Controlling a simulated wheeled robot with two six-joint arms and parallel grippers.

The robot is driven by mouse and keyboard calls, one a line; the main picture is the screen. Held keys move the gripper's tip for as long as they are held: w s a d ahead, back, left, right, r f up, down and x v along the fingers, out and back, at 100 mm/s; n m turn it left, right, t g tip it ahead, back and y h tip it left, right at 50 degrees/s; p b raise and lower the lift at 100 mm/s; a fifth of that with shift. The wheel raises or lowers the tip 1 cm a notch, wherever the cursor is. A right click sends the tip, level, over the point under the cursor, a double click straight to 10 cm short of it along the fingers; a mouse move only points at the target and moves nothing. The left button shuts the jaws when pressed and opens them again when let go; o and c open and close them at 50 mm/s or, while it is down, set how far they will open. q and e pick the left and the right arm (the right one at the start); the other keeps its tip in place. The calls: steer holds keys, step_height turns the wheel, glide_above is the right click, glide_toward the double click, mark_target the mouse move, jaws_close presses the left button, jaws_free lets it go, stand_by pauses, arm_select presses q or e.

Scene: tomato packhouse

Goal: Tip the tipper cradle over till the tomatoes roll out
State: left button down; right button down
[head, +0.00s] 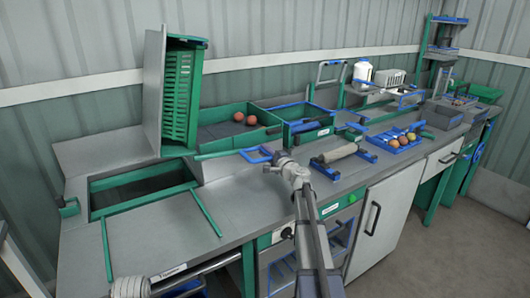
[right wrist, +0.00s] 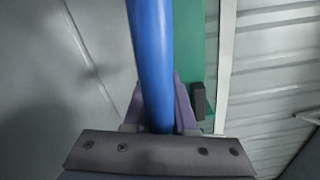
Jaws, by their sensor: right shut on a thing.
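The tipper cradle, a grey plate (head: 154,90) with a green slatted crate (head: 180,95) against it, stands steeply tilted at the left of the bench. The crate's inside is hidden. Two red-orange tomatoes (head: 245,118) lie in the green-walled tray (head: 262,107) to the right of the crate. A green lever (head: 222,154) with a blue handle (head: 256,150) reaches right from the cradle. My right gripper (head: 278,160) is at that handle. In the right wrist view the blue bar (right wrist: 150,60) runs between the jaws, which are shut on it.
Below the cradle is an open green-framed well (head: 145,185). To the right, a roller (head: 340,152) on blue supports and a blue tray (head: 395,140) with several tomatoes stand on the bench. The front of the grey bench top (head: 155,235) at left is mostly clear.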

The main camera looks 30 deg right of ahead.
steer(key=shift+s+a+f, duration=0.1)
steer(key=shift+a, duration=0.2)
steer(key=c, duration=0.9)
jaws_free()
steer(key=shift+f, duration=0.1)
steer(key=shift+o, duration=0.7)
steer(key=shift+d, duration=0.15)
steer(key=s, duration=0.7)
steer(key=shift+s, duration=0.25)
steer(key=shift+d, duration=0.1)
steer(key=shift+s, duration=0.1)
